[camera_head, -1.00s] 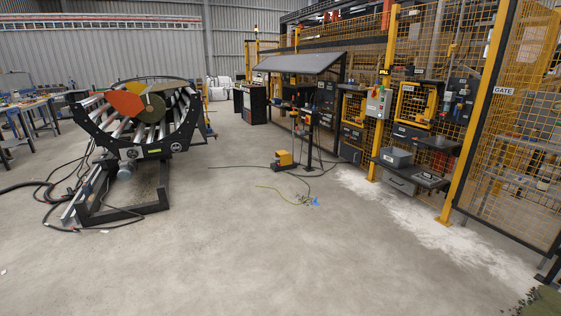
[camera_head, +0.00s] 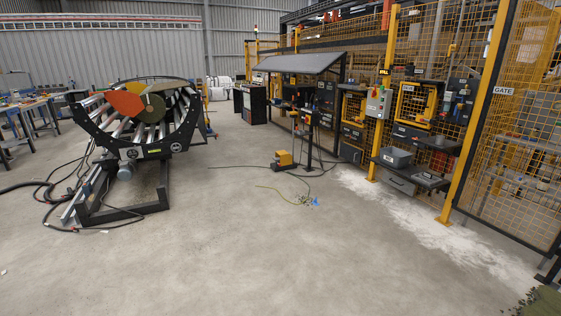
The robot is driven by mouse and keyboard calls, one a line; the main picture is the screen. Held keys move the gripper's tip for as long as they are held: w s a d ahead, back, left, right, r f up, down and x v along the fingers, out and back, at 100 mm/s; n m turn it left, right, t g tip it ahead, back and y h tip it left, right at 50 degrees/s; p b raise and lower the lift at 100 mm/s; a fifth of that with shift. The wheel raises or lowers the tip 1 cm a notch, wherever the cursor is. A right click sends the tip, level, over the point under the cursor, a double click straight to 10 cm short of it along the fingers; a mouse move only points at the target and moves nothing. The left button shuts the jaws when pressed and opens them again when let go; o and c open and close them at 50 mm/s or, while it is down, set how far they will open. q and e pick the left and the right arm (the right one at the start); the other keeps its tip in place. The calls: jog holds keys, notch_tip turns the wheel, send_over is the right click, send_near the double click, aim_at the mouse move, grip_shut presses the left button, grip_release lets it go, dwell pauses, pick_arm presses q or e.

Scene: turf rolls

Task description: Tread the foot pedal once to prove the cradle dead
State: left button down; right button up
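The cradle (camera_head: 115,150) stands at the left, a black curved frame with metal rollers on a dark base. An orange-red plate and an olive disc show at its near end. A yellow box on the floor (camera_head: 284,159), which looks like the foot pedal, sits near the middle beside a dark post stand; a cable runs from it to the left. It is too small to tell whether its treadle is up or down. Neither of my grippers is in view.
Yellow mesh fencing (camera_head: 430,100) with a control box (camera_head: 378,102) and shelves runs along the right. White powder (camera_head: 420,225) lies on the floor before it. Dark hoses (camera_head: 50,190) trail left of the cradle. A green cable (camera_head: 275,190) lies near the pedal.

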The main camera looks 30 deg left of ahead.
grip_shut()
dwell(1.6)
